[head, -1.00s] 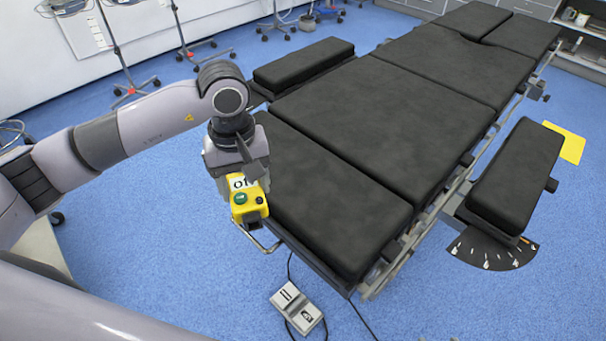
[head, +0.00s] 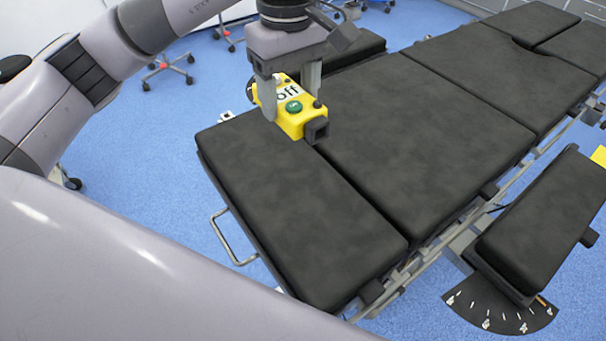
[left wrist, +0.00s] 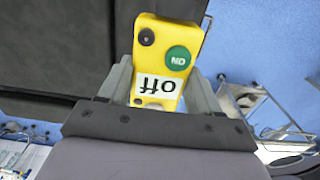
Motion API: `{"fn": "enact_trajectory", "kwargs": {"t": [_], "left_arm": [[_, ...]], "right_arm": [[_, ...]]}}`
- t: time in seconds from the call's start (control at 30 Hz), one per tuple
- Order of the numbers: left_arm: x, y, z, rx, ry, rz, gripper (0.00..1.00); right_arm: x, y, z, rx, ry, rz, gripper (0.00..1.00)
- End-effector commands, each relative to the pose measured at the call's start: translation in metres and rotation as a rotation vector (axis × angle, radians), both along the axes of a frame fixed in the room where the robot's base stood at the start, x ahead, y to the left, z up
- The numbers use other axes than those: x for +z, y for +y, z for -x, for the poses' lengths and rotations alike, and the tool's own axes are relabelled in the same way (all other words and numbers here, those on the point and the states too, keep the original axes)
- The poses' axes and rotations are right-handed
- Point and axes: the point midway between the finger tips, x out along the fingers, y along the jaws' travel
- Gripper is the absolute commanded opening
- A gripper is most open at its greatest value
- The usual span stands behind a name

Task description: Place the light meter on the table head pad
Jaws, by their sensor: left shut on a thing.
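The light meter (head: 299,120) is a yellow box with a green button and a white "off" label. My left gripper (head: 292,98) is shut on it, with one finger on each side, over the far left part of the table's near end. In the left wrist view the meter (left wrist: 168,55) sits between the two fingers (left wrist: 163,85). The table head pad (head: 290,205) is the black cushion at the table's near end. The meter appears over its far edge, near the seam to the adjoining pad; I cannot tell whether it touches. My right gripper is not in view.
The larger black pad (head: 420,140) adjoins the head pad. A padded arm board (head: 530,220) stands out on the right, and another (head: 350,48) lies behind my gripper. A metal rail handle (head: 232,240) juts from the near left edge. The head pad's top is clear.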

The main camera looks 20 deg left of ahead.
Motion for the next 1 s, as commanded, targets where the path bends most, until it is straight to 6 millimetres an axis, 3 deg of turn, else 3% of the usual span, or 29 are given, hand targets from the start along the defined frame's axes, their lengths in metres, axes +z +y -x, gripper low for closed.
{"fn": "enact_trajectory", "kwargs": {"t": [0.17, 0.4, 0.73, 1.0], "left_arm": [[-0.013, 0.000, 0.000, -0.001, 0.003, 0.002, 0.20], [-0.061, 0.000, 0.001, -0.001, 0.005, 0.003, 0.20], [-0.139, 0.000, 0.001, 0.001, 0.004, 0.000, 0.20], [-0.162, 0.000, 0.000, 0.000, 0.001, 0.000, 0.20]], "right_arm": [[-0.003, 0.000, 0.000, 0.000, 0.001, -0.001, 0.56], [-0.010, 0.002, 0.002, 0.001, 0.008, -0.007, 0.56], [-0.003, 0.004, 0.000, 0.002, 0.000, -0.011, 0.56], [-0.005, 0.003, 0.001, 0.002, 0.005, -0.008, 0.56]]}}
